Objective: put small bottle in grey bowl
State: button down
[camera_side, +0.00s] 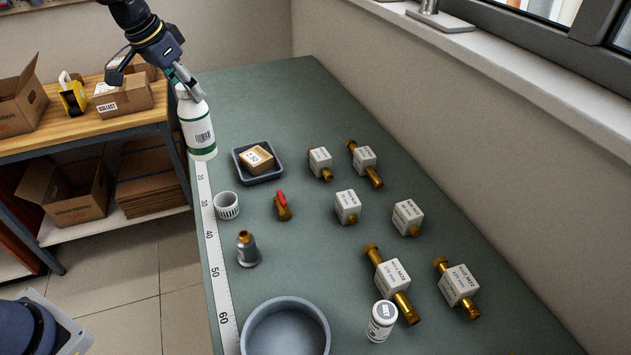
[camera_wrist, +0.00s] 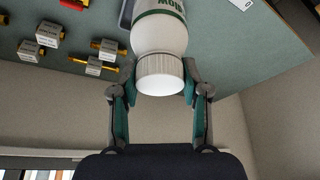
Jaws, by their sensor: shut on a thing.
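My gripper (camera_side: 190,90) is at the far left end of the table in the side view, shut on the white cap of a large white bottle (camera_side: 198,128) with a green band. The bottle is close to upright; whether its base touches the table is unclear. In the wrist view its ribbed cap (camera_wrist: 160,75) sits between both fingers. A small white bottle (camera_side: 381,322) stands upright at the near end of the table, apart from my gripper. The grey bowl (camera_side: 285,328) is left of it, empty, its near edge cut off by the frame.
A grey tray (camera_side: 240,172) holds a small box. A white slotted cup (camera_side: 227,205), a red-handled valve (camera_side: 282,207) and a metal fitting (camera_side: 247,250) stand mid-table. Several labelled brass valves (camera_side: 392,278) fill the right side. A ruler strip (camera_side: 213,250) runs along the left edge.

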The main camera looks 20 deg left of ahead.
jog(key=s+d+f+m+g+h, duration=0.15)
jog(key=s+d+m, duration=0.55)
jog(key=d, duration=0.7)
jog(key=s+d+m+g+h, duration=0.15)
jog(key=s+d+m, duration=0.25)
jog(key=s+d, duration=0.8)
jog(key=s+d+m+g, duration=0.1)
jog(key=s+d+m, duration=0.3)
jog(key=s+d, duration=0.45)
notch_tip(320, 180, down, 8)
jog(key=shift+w+d+f+h, duration=0.15)
jog(key=shift+w+d+h, duration=0.2)
jog(key=shift+d, duration=0.1)
jog(key=shift+f, duration=0.1)
jog(key=c, duration=0.6)
grip_release()
jog(key=shift+o, duration=0.2)
